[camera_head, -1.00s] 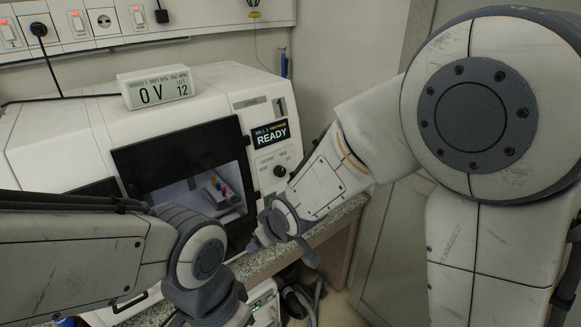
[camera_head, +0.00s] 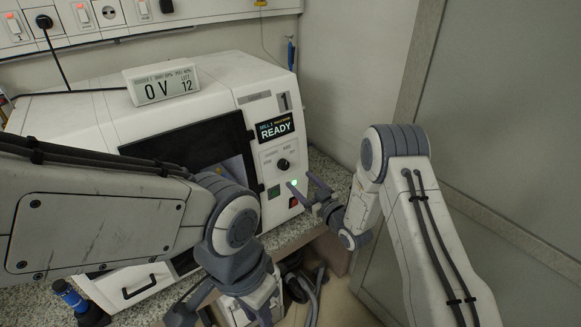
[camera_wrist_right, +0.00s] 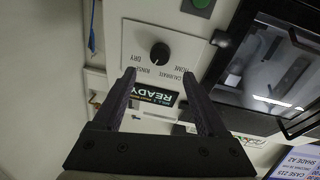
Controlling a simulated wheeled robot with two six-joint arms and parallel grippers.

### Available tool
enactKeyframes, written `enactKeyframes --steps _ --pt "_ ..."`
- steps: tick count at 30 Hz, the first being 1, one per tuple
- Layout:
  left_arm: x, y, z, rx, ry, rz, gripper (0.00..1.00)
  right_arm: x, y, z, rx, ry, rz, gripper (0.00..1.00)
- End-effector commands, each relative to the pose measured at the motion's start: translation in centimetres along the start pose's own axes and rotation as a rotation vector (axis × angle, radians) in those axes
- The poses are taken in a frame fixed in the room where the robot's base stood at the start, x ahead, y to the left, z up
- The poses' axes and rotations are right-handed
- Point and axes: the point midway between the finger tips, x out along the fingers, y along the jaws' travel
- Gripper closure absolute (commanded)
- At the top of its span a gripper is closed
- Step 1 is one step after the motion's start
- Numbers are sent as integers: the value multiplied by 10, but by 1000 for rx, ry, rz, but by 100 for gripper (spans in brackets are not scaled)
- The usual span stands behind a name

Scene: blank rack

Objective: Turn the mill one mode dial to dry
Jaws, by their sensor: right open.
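The mode dial (camera_head: 283,164) is a round black knob on the white front panel of mill 1 (camera_head: 215,85), below a screen (camera_head: 275,128) reading READY. The right wrist view shows the dial (camera_wrist_right: 160,53) upside down, with labels including DRY and RINSE around it. Its pointer setting is too small to tell. My right gripper (camera_head: 306,182) is open and empty, below and right of the dial. In the wrist view its fingers (camera_wrist_right: 159,75) are apart, with the dial beyond their tips. My left gripper (camera_head: 225,308) is low in the head view, partly cut off; its jaw state is unclear.
A display box (camera_head: 161,84) stands on top. Wall (camera_head: 345,80) is at right.

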Motion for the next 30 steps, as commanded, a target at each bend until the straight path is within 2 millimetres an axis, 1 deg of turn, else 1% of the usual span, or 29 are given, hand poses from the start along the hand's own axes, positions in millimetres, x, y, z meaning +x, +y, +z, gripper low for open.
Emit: enactKeyframes --steps 1,6,9,12,18,26,27,28,29,30 --pt "-9 1 0 1 0 0 76 10 -1 -4 -2 0 -3 25" --pt "-22 2 -1 3 0 0 76 42 -1 -3 -1 0 -2 25" --pt "-28 2 -2 4 0 0 76 57 0 -3 0 0 0 25" --pt "-31 2 -2 5 0 0 76 68 0 -2 0 -1 -1 25" --pt "-33 2 -2 6 0 0 76 78 0 0 0 -2 1 25" --pt "-33 2 -2 6 0 0 76 79 1 0 1 -3 2 25" --pt "-33 2 -2 6 0 0 76 79 1 0 1 -3 2 33" --pt "-33 2 -2 6 0 0 76 79 1 0 1 -3 2 44" --pt "-33 2 -2 6 0 0 76 79 1 0 1 -3 2 56" --pt "-33 2 -2 6 0 0 76 79 1 0 0 -3 2 71"
